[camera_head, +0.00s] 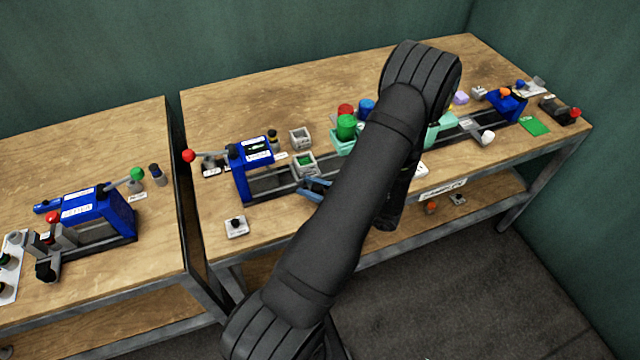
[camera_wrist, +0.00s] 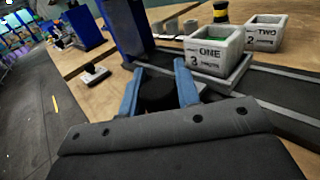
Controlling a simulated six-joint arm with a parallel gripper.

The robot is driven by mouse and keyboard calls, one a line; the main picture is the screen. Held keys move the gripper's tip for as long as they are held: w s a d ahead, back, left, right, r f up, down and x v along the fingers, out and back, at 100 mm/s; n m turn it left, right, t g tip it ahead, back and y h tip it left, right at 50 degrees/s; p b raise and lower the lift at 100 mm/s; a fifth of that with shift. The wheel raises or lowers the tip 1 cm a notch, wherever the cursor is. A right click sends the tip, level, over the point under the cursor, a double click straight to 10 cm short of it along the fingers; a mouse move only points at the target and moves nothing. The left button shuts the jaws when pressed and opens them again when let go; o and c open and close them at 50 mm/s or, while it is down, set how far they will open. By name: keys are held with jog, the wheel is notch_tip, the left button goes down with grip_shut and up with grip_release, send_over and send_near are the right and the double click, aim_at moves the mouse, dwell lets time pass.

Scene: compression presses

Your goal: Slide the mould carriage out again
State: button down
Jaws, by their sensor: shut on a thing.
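The mould carriage (camera_wrist: 238,78) is a grey tray on dark rails in the wrist view. The carriage is outside the press frame. My gripper (camera_wrist: 158,88) has its blue fingers closed around a dark round knob (camera_wrist: 157,97) at the carriage's near side. How the knob joins the carriage is hidden. In the head view my gripper (camera_head: 316,188) is partly behind my arm.
A box marked TWO (camera_wrist: 265,32) stands behind the rails. The rails (camera_head: 268,184) run along the bench to another blue press (camera_head: 507,103). A small black-knobbed box (camera_head: 236,226) sits near the front edge. Green and teal containers (camera_head: 346,130) stand right of the carriage.

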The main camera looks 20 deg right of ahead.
jog(key=c, duration=1.1)
grip_release()
jog(key=shift+o, duration=0.2)
jog(key=v, duration=1.7)
jog(key=shift+s, duration=0.2)
jog(key=shift+d+r, duration=0.1)
jog(key=shift+d, duration=0.05)
jog(key=x, duration=1.7)
jog(key=shift+w, duration=0.2)
